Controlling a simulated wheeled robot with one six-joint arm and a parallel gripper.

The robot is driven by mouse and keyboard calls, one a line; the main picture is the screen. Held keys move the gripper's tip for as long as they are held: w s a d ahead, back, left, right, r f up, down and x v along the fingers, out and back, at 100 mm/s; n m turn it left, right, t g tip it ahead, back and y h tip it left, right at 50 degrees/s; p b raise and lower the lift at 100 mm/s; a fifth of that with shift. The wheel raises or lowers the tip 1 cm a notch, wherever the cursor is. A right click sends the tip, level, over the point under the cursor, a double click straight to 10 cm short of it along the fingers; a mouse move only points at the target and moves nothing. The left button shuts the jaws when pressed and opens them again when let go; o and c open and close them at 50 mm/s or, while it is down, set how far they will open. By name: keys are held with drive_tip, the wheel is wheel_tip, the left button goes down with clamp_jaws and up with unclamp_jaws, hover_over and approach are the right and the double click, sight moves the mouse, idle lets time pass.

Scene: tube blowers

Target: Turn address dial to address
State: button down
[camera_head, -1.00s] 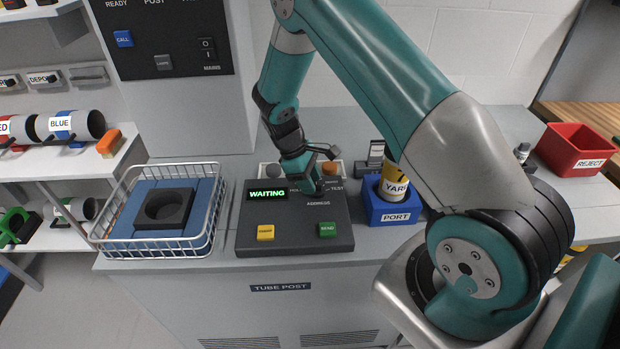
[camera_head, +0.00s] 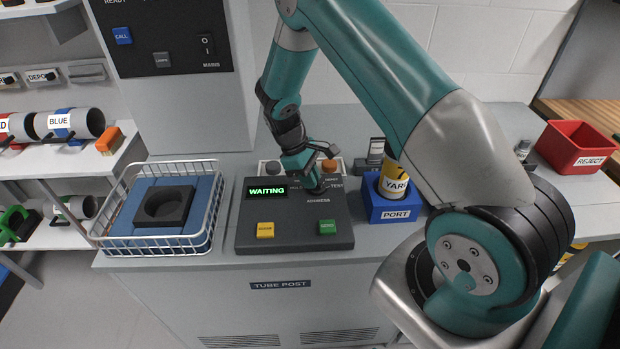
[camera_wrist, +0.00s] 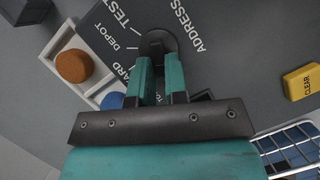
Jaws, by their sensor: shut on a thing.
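The address dial (camera_wrist: 157,42) is a dark round knob on the grey control panel (camera_head: 290,215), with the labels TEST, DEPOT and a partly hidden one ending in "ARD" around it in the wrist view. My gripper (camera_wrist: 160,62) is shut on the dial, its two teal fingers on either side of the knob. In the head view my gripper (camera_head: 316,188) reaches down to the panel's upper right and hides most of the dial. The panel display (camera_head: 267,191) reads WAITING. Which label the dial points to I cannot tell for sure.
A yellow button (camera_head: 265,230) and a green SEND button (camera_head: 327,227) sit at the panel's front. A wire basket (camera_head: 213,215) stands left, a blue PORT block (camera_head: 396,214) right.

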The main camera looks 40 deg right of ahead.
drive_tip(key=m, duration=0.1)
drive_tip(key=m+y, duration=0.1)
drive_tip(key=m, duration=0.1)
drive_tip(key=shift+w+d+b, duration=0.15)
drive_tip(key=shift+d+b, duration=0.15)
drive_tip(key=shift+b, duration=0.1)
drive_tip(key=m, duration=0.1)
drive_tip(key=m+y, duration=0.1)
drive_tip(key=m, duration=0.2)
drive_tip(key=shift+d+g+y+b, duration=0.3)
drive_tip(key=m+y, duration=0.1)
drive_tip(key=m, duration=0.1)
drive_tip(key=d+m+y, duration=0.1)
drive_tip(key=m, duration=0.2)
drive_tip(key=shift+m, duration=0.3)
drive_tip(key=shift+t, duration=0.4)
drive_tip(key=c, duration=1.1)
unclamp_jaws()
drive_tip(key=shift+c, duration=0.2)
drive_tip(key=b+v, duration=0.2)
drive_tip(key=v, duration=1.5)
drive_tip(key=shift+r, duration=0.2)
